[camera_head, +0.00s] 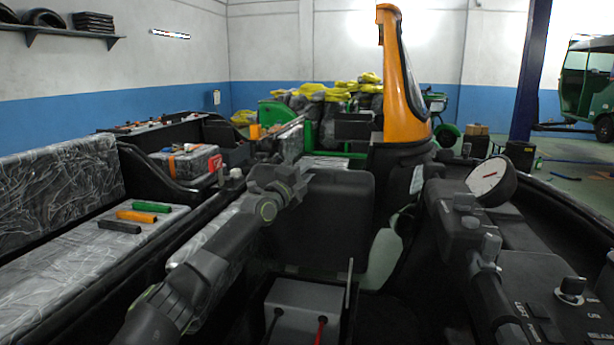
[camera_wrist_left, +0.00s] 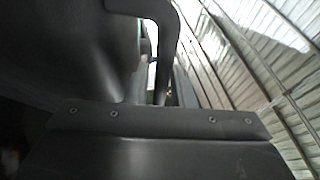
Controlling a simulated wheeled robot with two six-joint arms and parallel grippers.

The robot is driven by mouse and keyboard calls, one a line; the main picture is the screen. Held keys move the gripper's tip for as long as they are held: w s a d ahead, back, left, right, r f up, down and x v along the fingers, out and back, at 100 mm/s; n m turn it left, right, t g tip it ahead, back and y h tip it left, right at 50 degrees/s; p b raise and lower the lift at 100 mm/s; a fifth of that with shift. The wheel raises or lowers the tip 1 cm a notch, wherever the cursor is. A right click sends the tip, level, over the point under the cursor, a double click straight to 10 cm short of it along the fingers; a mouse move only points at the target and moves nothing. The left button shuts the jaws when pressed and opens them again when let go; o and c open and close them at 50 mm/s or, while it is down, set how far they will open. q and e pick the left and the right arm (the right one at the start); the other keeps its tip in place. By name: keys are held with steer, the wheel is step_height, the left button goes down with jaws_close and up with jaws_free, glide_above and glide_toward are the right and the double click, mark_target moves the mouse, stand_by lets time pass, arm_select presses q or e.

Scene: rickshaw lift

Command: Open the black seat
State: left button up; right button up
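The black seat (camera_head: 325,222) is a dark, rounded panel standing upright in the middle of the head view. My left arm reaches in from the lower left, and its gripper (camera_head: 287,182) is at the seat's upper left edge. Whether it touches the seat cannot be told. In the left wrist view, a large dark smooth surface fills the left side and a curved dark bar (camera_wrist_left: 168,45) rises in the middle. The fingertips are not clear there.
A light box (camera_head: 300,308) with black and red cables sits below the seat. Wrapped seats (camera_head: 75,265) with green, orange and black blocks lie left. An orange-yellow post (camera_head: 402,75) stands behind.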

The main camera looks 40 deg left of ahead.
arm_select(q)
jaws_close()
arm_select(e)
steer(key=shift+w, duration=0.3)
steer(key=shift+r, duration=0.1)
